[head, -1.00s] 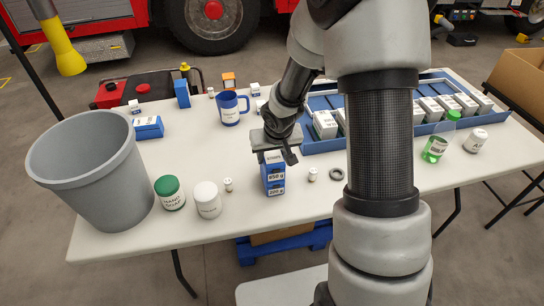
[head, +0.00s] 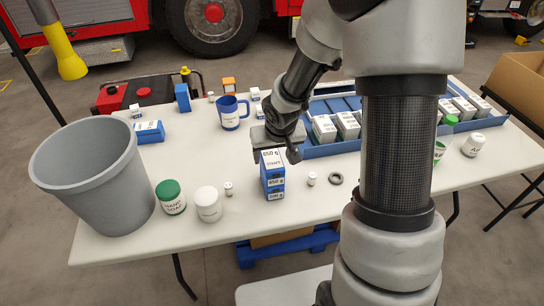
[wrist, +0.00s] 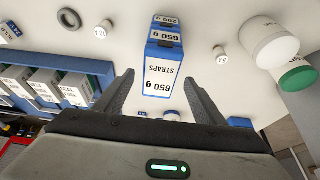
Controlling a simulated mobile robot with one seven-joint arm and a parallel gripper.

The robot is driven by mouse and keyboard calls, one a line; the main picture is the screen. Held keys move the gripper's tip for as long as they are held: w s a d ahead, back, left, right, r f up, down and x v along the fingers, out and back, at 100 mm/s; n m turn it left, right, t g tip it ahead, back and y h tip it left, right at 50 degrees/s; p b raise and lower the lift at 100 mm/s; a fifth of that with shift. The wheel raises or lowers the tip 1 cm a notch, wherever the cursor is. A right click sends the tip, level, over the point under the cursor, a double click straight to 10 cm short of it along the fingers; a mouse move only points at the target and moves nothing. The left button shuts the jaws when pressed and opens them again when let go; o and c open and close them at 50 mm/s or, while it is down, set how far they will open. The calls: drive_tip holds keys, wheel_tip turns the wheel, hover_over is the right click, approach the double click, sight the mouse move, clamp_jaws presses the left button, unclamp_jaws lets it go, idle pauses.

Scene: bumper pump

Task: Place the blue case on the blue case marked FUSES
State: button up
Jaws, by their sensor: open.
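A blue case with a white top labelled STRAPS (head: 272,160) sits on another blue case (head: 274,192) near the table's front edge, forming an upright stack. My gripper (head: 276,150) is open just above and behind the stack. In the wrist view its fingers (wrist: 159,80) stand apart, one on each side of the upper case, with gaps visible.
A grey bin (head: 88,175), a green-lidded jar (head: 171,197) and a white jar (head: 208,204) stand left. Small white bottles (head: 228,188) (head: 312,179) flank the stack; a dark ring (head: 336,179) lies right. A blue tray (head: 330,150) and blue mug (head: 231,113) are behind.

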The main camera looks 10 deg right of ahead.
drive_tip(key=p+v, duration=0.2)
drive_tip(key=v, duration=0.5)
drive_tip(key=shift+r, duration=0.2)
drive_tip(key=shift+s, duration=0.15)
